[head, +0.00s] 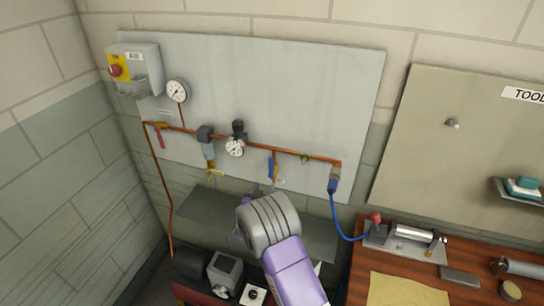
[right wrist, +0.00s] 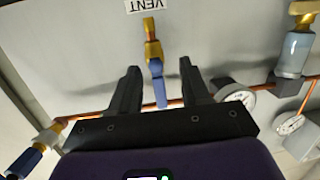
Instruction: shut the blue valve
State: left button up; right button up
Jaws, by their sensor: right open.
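The blue valve shows in the head view as a small blue handle (head: 272,167) hanging below the copper pipe on the grey wall panel. My right gripper (right wrist: 160,72) is open, with one black finger on each side of the lever and a gap to both. In the head view my right gripper (head: 258,190) is just below the valve, mostly hidden by my wrist. My left gripper is out of view.
The copper pipe (head: 190,131) also carries a red-handled valve (head: 160,138), a regulator with gauge (head: 235,147) and a blue hose coupling (head: 333,182). A bench (head: 359,282) with a clamp fixture stands at the right, a red-sided machine (head: 195,293) below.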

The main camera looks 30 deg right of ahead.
aim_at(271, 164)
jog(key=r, duration=0.2)
jog(key=d+r+m+h, duration=0.1)
jog(key=r, duration=0.1)
jog(key=w+r+h, duration=0.1)
jog(key=r, duration=0.1)
jog(key=shift+d+r, duration=0.15)
jog(key=shift+d, duration=0.05)
jog(key=shift+m+h, duration=0.3)
jog(key=x, duration=0.5)
jog(key=shift+w+d+r+p, duration=0.15)
jog(key=shift+w+d+p, duration=0.05)
jog(key=shift+d+p, duration=0.15)
jog(key=shift+x, duration=0.85)
grip_shut()
